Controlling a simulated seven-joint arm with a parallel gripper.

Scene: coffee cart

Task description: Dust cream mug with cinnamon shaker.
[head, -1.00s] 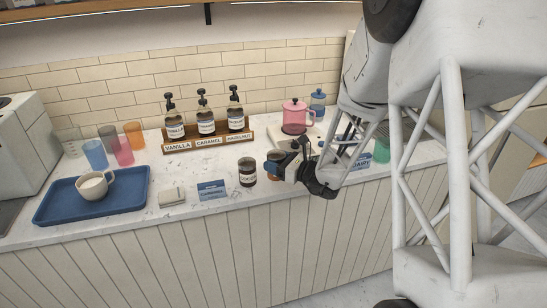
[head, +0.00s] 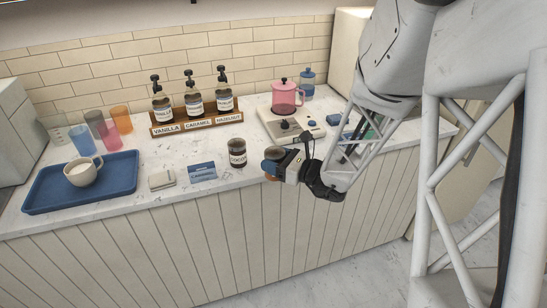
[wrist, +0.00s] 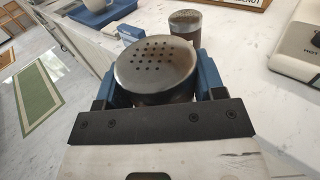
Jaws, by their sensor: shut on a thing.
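My gripper (head: 272,162) is shut on a shaker (wrist: 155,72) with a round, grey-brown metal lid full of small holes. In the wrist view the blue fingers (wrist: 155,90) flank it, and its lid faces the camera. The shaker's label is hidden, and I cannot tell how far it is above the counter. In the head view it is near the counter's front edge, right of a second dark, labelled shaker (head: 237,152), which also shows in the wrist view (wrist: 185,28). The cream mug (head: 83,172) stands upright on the blue tray (head: 120,183) at the left, with pale contents.
A small blue sign (head: 203,171) and a pale block (head: 162,180) lie between tray and second shaker. Behind are the syrup bottle rack (head: 198,125), coloured cups (head: 108,133) and a pink pitcher (head: 286,97) by a flat appliance. The front counter strip is narrow.

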